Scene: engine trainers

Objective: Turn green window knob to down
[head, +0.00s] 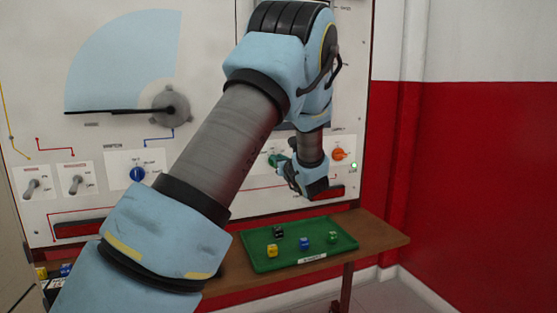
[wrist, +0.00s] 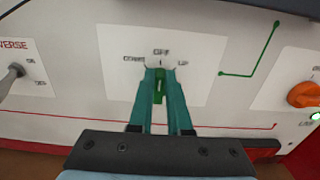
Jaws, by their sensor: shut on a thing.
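The green window knob (wrist: 159,90) is on a white plate (wrist: 205,88) of the upright panel. In the wrist view its green bar stands about upright, in line with the OFF label above it; DOWN is at the left and UP at the right. The teal fingers of my gripper (wrist: 160,80) lie on either side of the bar and are shut on it. In the head view my gripper (head: 281,161) is at the panel, and the knob is mostly hidden by it.
An orange knob (head: 339,154) is right of my gripper. A blue knob (head: 137,174) and two toggle switches (head: 75,184) are at the left. Below, a green tray (head: 262,258) with several small cubes rests on a brown shelf (head: 376,240).

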